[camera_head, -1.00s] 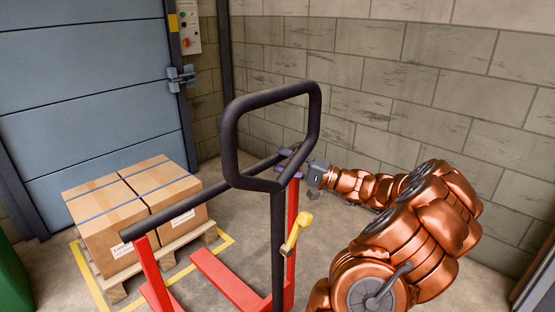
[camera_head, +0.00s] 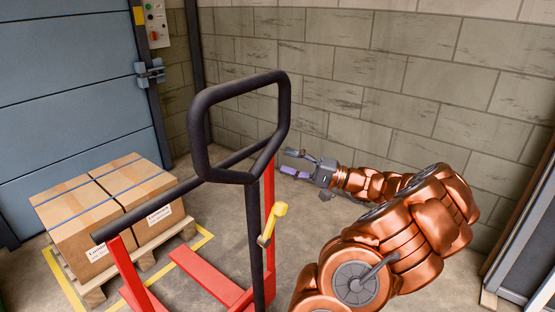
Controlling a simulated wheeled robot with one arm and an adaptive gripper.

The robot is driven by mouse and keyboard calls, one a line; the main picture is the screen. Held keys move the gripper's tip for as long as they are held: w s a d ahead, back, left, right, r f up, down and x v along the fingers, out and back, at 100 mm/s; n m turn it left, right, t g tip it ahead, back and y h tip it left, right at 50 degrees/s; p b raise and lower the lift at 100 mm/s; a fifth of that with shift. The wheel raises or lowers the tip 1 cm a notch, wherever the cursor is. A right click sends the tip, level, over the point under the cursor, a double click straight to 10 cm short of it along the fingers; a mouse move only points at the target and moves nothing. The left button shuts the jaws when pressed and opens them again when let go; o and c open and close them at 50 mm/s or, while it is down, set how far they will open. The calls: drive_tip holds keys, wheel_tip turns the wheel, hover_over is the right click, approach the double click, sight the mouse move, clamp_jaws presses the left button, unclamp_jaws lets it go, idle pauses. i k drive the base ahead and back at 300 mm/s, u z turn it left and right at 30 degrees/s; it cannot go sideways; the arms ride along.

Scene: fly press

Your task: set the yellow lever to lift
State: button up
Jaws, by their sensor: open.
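The yellow lever (camera_head: 272,222) is a short handle on the right side of the red and black pallet truck, by the black steering post (camera_head: 255,245). Its broad end points up and its thin end slopes down to the left. My gripper (camera_head: 286,163) is open and empty, above and slightly right of the lever and apart from it. Its two fingers point left, towards the black loop handle (camera_head: 199,130). No lever position markings can be read.
Strapped cartons (camera_head: 110,205) stand on a wooden pallet (camera_head: 145,264) inside a yellow floor outline at the left. Red forks (camera_head: 205,275) lie low beside them. A block wall (camera_head: 400,80) is behind my arm. A blue shutter door (camera_head: 60,90) stands at the back left.

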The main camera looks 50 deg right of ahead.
sight(279, 209)
drive_tip(key=k, duration=1)
